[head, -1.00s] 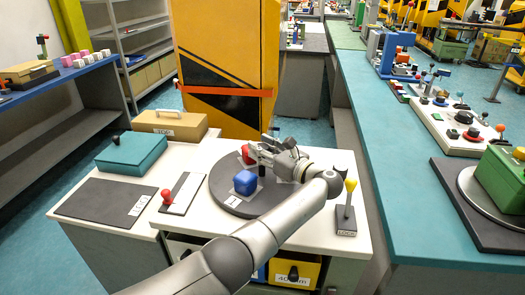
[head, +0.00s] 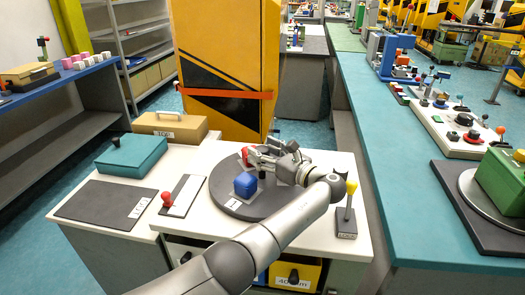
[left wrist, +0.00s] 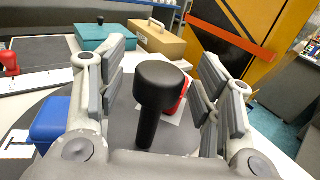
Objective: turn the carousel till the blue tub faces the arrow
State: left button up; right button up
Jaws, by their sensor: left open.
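The carousel (head: 262,208) is a dark grey round plate on the white table. The blue tub (head: 245,184) sits on its front part, just behind a small white marked plate (head: 234,202); I cannot make out an arrow there. The blue tub also shows at the left of the left wrist view (left wrist: 52,122). A red tub (head: 246,152) sits farther back, partly hidden by my left gripper (head: 258,158). In the left wrist view, a black knob on a post (left wrist: 158,100) stands between the open fingers, with gaps on both sides. My right gripper is out of view.
A yellow-topped lever (head: 348,205) stands right of the carousel and a red-knobbed lever (head: 167,198) left of it. A teal box (head: 132,154), a dark mat (head: 105,204) and a tan case (head: 170,126) lie farther left. A yellow cabinet (head: 225,60) stands behind.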

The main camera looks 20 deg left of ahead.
pick_arm(q)
jog(key=v, duration=1.1)
jog(key=shift+s+d, duration=0.1)
